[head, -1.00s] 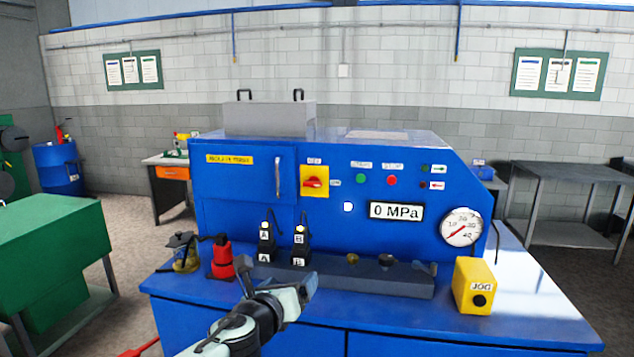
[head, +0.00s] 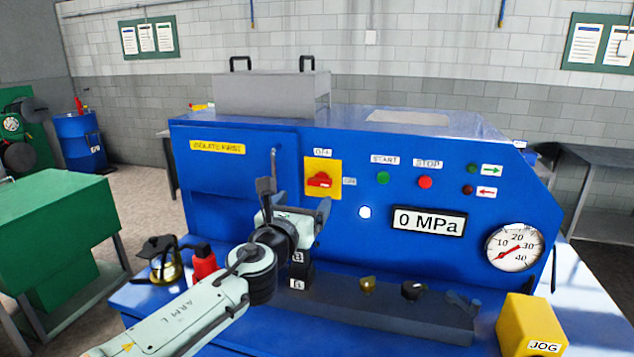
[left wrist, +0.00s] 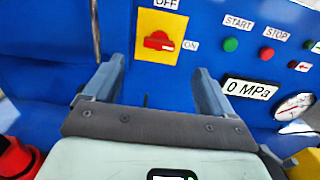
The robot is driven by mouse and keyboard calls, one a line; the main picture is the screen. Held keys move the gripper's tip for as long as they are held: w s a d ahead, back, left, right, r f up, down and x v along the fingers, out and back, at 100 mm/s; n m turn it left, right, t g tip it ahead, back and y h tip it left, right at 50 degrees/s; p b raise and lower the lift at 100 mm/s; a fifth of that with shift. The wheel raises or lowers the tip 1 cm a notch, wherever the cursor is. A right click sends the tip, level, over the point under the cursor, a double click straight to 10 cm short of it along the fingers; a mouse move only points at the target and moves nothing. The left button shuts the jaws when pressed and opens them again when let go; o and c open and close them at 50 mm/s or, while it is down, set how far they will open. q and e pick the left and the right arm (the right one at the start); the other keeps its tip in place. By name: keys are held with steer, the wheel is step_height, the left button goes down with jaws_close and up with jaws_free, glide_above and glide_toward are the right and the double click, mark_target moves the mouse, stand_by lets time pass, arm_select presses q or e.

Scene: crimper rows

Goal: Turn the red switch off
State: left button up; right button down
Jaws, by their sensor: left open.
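The red switch (head: 319,180) sits on a yellow plate on the blue machine's front panel, with OFF above and ON to its right. Its handle lies roughly level, toward ON. It also shows in the left wrist view (left wrist: 158,41), above the space between my fingers. My left gripper (head: 295,197) is open and empty, in front of the panel just below and left of the switch. In the left wrist view its fingers (left wrist: 158,78) are spread wide, apart from the switch. My right gripper is out of view.
START (head: 383,178) and STOP (head: 425,182) buttons, a 0 MPa display (head: 429,221) and a gauge (head: 514,247) lie right of the switch. A vertical handle (head: 275,170) is left of it. A red bottle (head: 203,264) and yellow JOG box (head: 532,328) stand on the bench.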

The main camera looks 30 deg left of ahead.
mark_target(318, 182)
arm_select(q)
steer(key=p+x, duration=0.2)
steer(key=x, duration=0.8)
steer(key=shift+a+p, duration=0.1)
steer(key=shift+p, duration=0.2)
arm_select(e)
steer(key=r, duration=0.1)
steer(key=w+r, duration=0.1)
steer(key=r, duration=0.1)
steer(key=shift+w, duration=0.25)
arm_select(q)
steer(key=shift+f, duration=0.1)
steer(key=c, duration=1.1)
